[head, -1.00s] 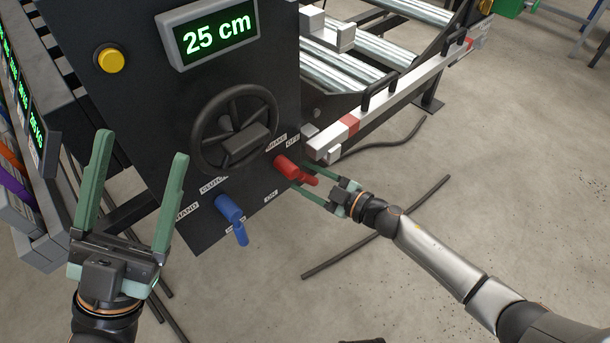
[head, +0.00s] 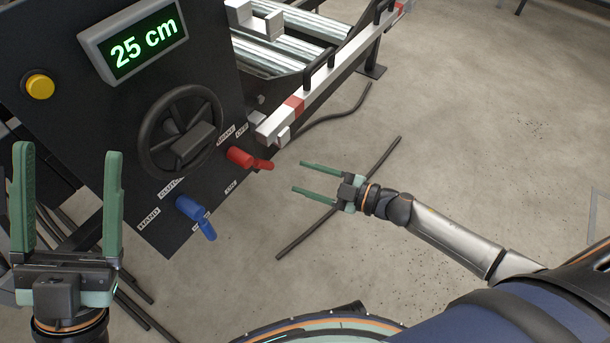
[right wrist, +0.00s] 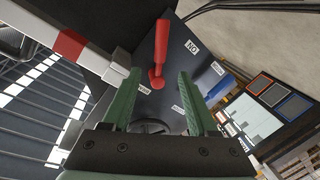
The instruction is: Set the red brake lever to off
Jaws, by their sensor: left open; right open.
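The red brake lever (head: 262,164) sits low on the dark control panel (head: 140,125). Its handle points right and slightly down in the head view, with the OFF label above it and the ON label below. I cannot tell its exact setting. In the right wrist view the red lever (right wrist: 161,48) points up in the picture, beyond and between my fingers. My right gripper (head: 299,176) is open and empty, right of the lever with a gap between them. My left gripper (head: 68,150) is open and empty in front of the panel's left side.
A blue lever (head: 196,215) is below left of the red one. A black handwheel (head: 150,148) and a yellow button (head: 40,87) are on the panel. A white-and-red bar (head: 325,80) juts out above the red lever. The floor at right is mostly clear.

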